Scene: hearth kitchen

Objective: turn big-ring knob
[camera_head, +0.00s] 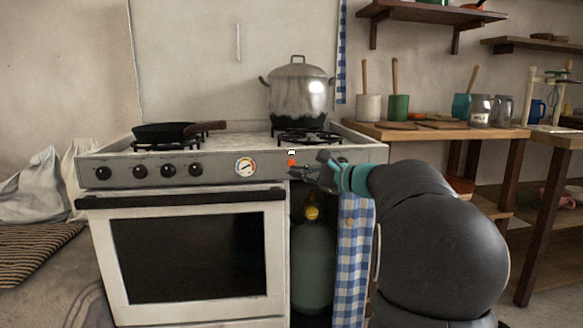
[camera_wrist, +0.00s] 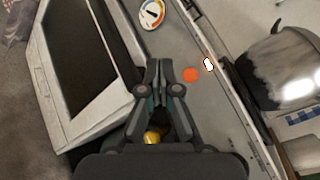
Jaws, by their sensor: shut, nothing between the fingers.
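The stove's grey front panel (camera_head: 218,172) carries several black knobs in a row on its left part, among them a rightmost one (camera_head: 195,169) and a leftmost one (camera_head: 102,173). No label shows which knob is the big-ring knob. My gripper (camera_head: 299,174) is at the panel's right part, well right of these knobs and just below an orange-red spot (camera_head: 291,163). In the wrist view my gripper (camera_wrist: 160,64) is shut and empty, its tips over the grey panel, left of the orange-red spot (camera_wrist: 191,75). No black knob shows there, and my gripper may hide part of the panel.
A round dial (camera_head: 245,167) sits between knobs and gripper. A frying pan (camera_head: 165,131) and a large pot (camera_head: 297,92) stand on the stove. The oven handle (camera_head: 180,197) juts out below the panel. A checked towel (camera_head: 355,255) and gas bottle (camera_head: 313,265) are below my gripper.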

